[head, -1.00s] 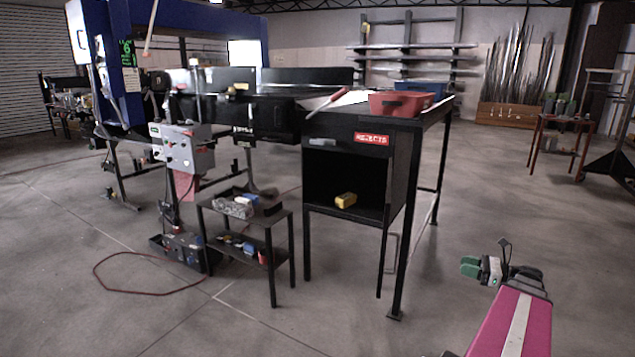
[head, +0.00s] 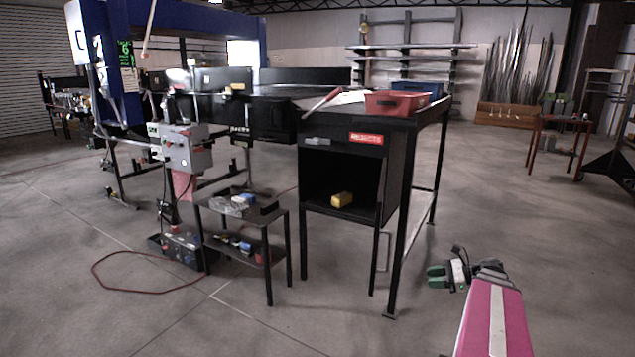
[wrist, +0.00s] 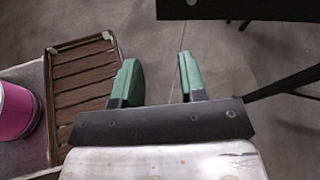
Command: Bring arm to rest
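My gripper (head: 437,277) is at the lower right in the head view, at the end of my pink arm. It points left, over the floor, to the right of the black reject table (head: 431,118). In the wrist view my gripper (wrist: 158,82) has its two green fingers apart, with only grey floor between them. It holds nothing and touches nothing that I can see.
A yellow block (head: 341,200) lies in the table's open cubby. A red bin (head: 397,103) stands on top. A small black shelf (head: 268,219) with parts stands left of it. In the wrist view a slatted brown tray (wrist: 80,75) lies left of my fingers.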

